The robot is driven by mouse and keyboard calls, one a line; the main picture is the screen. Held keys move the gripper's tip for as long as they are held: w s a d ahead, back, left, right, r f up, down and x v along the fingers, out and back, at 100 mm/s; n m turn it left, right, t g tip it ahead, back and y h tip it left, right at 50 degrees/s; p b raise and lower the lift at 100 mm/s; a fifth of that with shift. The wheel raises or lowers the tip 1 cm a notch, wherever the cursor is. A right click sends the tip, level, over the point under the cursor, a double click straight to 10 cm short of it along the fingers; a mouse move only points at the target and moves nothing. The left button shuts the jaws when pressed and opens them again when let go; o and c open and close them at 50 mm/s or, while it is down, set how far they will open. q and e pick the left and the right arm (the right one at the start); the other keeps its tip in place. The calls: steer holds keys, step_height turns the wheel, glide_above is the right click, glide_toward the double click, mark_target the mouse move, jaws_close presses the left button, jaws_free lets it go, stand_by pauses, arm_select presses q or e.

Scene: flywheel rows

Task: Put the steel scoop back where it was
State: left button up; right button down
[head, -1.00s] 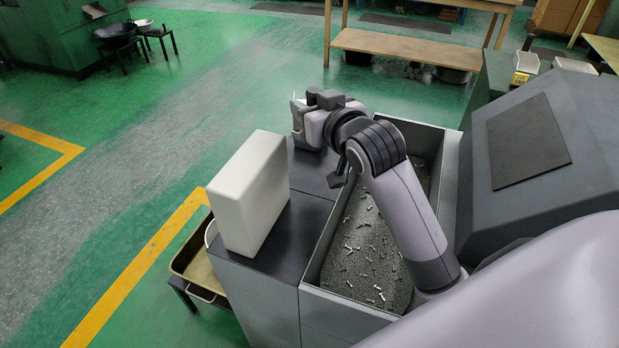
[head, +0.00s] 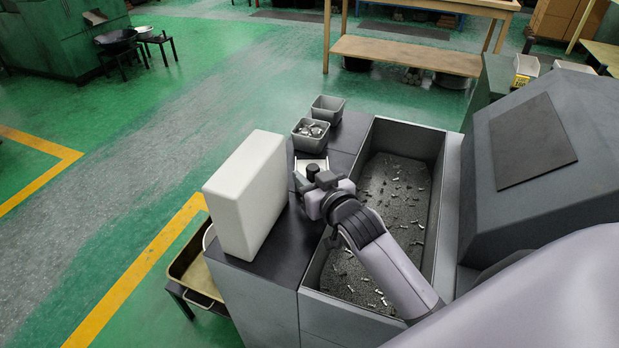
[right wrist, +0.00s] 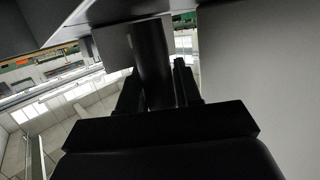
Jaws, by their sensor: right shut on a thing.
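My right gripper (head: 313,181) is shut on the dark round handle of the steel scoop (head: 310,160). The scoop's pale metal part shows just beyond the gripper in the head view, over the dark top of the grey cabinet (head: 286,229), between the white block and the parts bin. I cannot tell whether it touches that top. In the right wrist view the handle (right wrist: 152,62) stands between the two fingers, with grey metal beside it; the gripper hides part of the scoop. My left gripper is not in view.
A tall white block (head: 243,198) stands left of the gripper. Two small grey bins stand behind: one with metal parts (head: 309,144), the other (head: 327,116) farther back. An open grey bin (head: 405,133) of small metal pieces lies right. Bare dark top shows in front of the gripper.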

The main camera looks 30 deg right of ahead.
steer(key=shift+f, duration=0.15)
steer(key=c, duration=0.8)
jaws_free()
steer(key=v, duration=1.2)
steer(key=shift+r, duration=0.2)
steer(key=shift+w, duration=0.1)
